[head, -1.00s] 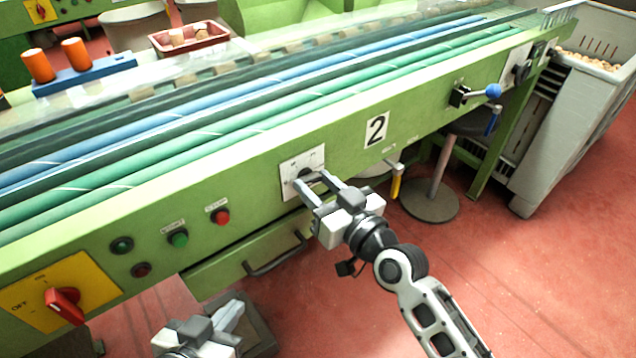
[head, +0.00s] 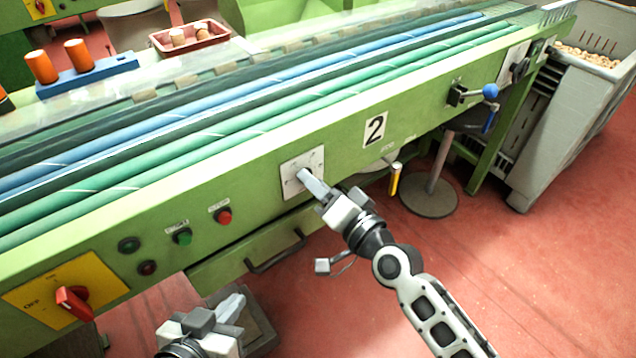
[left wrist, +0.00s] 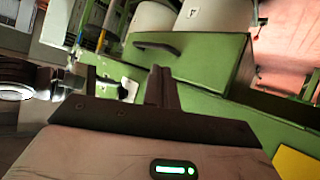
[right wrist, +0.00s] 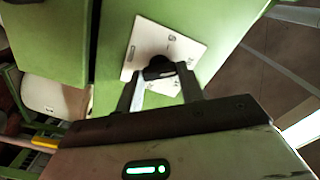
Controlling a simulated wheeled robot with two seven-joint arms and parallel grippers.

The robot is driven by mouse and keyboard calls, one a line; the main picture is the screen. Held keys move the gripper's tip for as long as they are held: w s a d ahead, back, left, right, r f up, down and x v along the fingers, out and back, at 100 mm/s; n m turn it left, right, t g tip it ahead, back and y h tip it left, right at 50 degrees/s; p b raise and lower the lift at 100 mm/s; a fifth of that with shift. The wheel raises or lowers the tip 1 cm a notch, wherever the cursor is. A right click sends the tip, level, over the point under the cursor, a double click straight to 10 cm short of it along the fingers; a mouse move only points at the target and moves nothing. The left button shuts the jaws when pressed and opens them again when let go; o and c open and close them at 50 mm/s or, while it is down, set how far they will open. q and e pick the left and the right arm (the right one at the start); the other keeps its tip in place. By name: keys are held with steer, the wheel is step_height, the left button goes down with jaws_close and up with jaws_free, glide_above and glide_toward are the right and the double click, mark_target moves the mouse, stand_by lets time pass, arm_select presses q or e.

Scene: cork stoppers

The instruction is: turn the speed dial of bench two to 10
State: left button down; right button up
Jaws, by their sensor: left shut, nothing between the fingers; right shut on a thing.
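My right gripper (head: 306,175) reaches the plate and is shut on the knob, as the right wrist view also shows (right wrist: 160,85). The fingers cover much of the knob, and the scale marks are too small to read. My left gripper (head: 236,304) is shut and empty, low in front of the panel, away from the dial.
On the panel's left are a red switch on a yellow plate (head: 30,300), a green button (head: 183,237) and a red button (head: 224,216). A blue-ended lever (head: 490,91) is at right. A drawer handle (head: 275,256) lies below the dial. A grey bin (head: 570,120) stands far right.

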steer(key=shift+m, duration=0.6)
steer(key=o, duration=1)
steer(key=shift+d, duration=0.1)
steer(key=v, duration=1.6)
steer(key=shift+b, duration=0.45)
